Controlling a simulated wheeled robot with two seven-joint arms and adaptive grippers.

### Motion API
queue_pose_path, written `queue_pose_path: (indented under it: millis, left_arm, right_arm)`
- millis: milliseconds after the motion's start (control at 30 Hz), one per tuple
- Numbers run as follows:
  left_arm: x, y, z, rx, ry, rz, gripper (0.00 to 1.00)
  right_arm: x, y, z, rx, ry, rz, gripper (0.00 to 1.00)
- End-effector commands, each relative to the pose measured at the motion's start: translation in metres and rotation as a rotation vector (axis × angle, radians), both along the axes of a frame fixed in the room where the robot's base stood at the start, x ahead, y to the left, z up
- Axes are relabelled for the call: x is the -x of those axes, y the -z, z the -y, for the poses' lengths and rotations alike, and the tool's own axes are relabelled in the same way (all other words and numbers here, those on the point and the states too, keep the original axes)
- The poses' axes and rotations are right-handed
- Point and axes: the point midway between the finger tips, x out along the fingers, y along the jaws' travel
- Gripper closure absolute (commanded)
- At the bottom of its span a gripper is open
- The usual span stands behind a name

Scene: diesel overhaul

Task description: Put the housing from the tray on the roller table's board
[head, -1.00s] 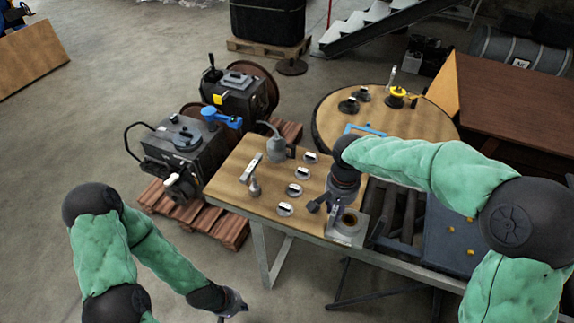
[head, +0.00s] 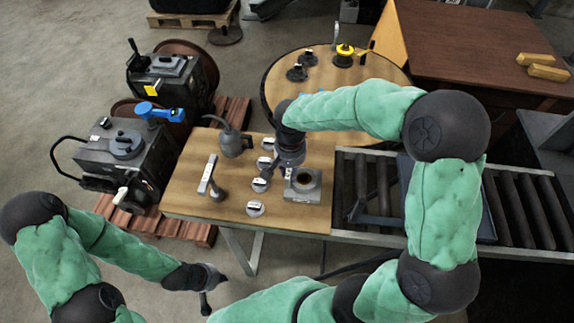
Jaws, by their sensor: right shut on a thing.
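The housing (head: 304,184) is a grey square block with a round bore. It is at the right part of the wooden board (head: 292,218), to the left of the rollers. My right gripper (head: 287,172) is at its left side, shut on its edge. I cannot tell whether the housing rests on the board or is slightly above it. The dark tray (head: 487,222) lies on the rollers, mostly hidden behind my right arm. My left gripper (head: 205,285) hangs in front of the board's left part, away from the housing; its fingers are too unclear to judge.
Several labelled round parts (head: 255,208) stand left of the housing. A grey upright tool (head: 210,180) and a grey can (head: 234,140) stand further left. Rollers (head: 350,190) run to the right. A round table (head: 290,90) is behind.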

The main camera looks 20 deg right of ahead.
Motion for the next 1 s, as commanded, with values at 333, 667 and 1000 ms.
queue_pose_path:
  millis: [333,667,1000]
  left_arm:
    - [0.000,0.008,0.000,0.000,0.000,0.001,1.00]
    - [0.000,0.012,0.000,0.000,0.000,0.001,1.00]
    - [0.000,0.015,0.000,0.000,0.000,0.001,1.00]
  right_arm:
    - [-0.001,0.029,0.001,0.000,0.002,0.004,1.00]
    - [-0.002,0.051,0.001,0.001,0.003,0.007,1.00]
    - [0.000,0.055,0.000,0.000,0.001,0.001,0.67]
